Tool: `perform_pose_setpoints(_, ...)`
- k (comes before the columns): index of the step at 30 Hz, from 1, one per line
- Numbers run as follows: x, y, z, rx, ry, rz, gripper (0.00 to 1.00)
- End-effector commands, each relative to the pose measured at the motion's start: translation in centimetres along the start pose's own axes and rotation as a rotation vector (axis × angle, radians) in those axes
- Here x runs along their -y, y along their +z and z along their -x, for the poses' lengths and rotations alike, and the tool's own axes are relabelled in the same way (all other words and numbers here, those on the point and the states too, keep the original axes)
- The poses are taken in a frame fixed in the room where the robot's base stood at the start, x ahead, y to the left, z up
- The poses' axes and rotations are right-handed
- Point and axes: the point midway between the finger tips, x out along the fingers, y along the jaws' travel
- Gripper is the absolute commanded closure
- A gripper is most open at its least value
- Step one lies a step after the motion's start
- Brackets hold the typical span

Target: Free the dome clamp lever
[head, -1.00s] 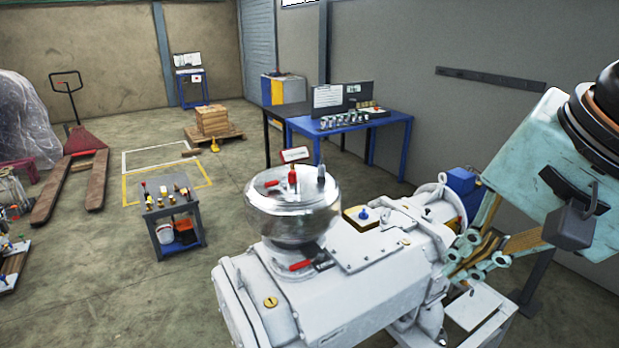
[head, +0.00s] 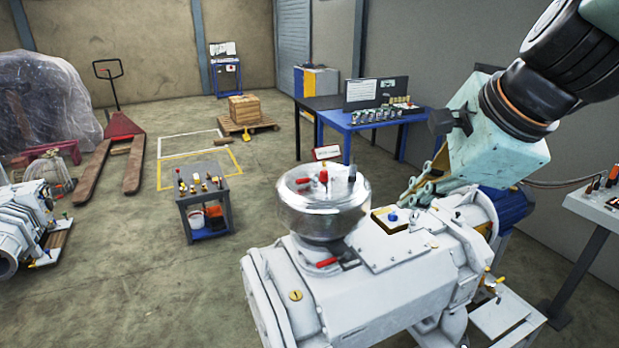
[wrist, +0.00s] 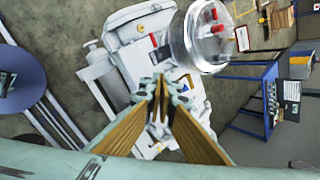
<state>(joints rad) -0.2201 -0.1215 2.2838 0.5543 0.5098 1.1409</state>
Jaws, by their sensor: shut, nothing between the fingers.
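A shiny metal dome (head: 322,212) sits upright on the white vacuum pump (head: 345,295). A red-handled lever (head: 327,262) sticks out at the collar under the dome and looks like the clamp lever. The dome's top carries other red handles (head: 323,176) and a dark knob. My gripper (head: 412,192) is above the pump body, right of the dome and apart from the lever. In the wrist view, my gripper's fingers (wrist: 160,84) meet with nothing between them. The dome (wrist: 195,38) is beyond them, and a red part (wrist: 155,41) shows beside its base.
A small tool cart (head: 203,202) stands left of the pump. A blue table (head: 375,121) with parts is behind it. A pallet truck (head: 122,150) and another pump (head: 25,220) are at left. A grey bench (head: 600,203) is at right. Floor between cart and pump is clear.

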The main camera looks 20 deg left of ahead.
Motion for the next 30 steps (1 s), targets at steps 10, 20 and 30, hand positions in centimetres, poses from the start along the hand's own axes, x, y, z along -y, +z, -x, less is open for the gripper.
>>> perform_pose_setpoints(10,4.5,2.1,-3.8,0.031,-0.023,-0.291,1.00)
perform_pose_setpoints(20,8.2,3.8,-7.7,0.053,-0.039,-0.572,1.00)
perform_pose_setpoints(30,11.2,5.4,-11.9,0.067,-0.050,-0.860,1.00)
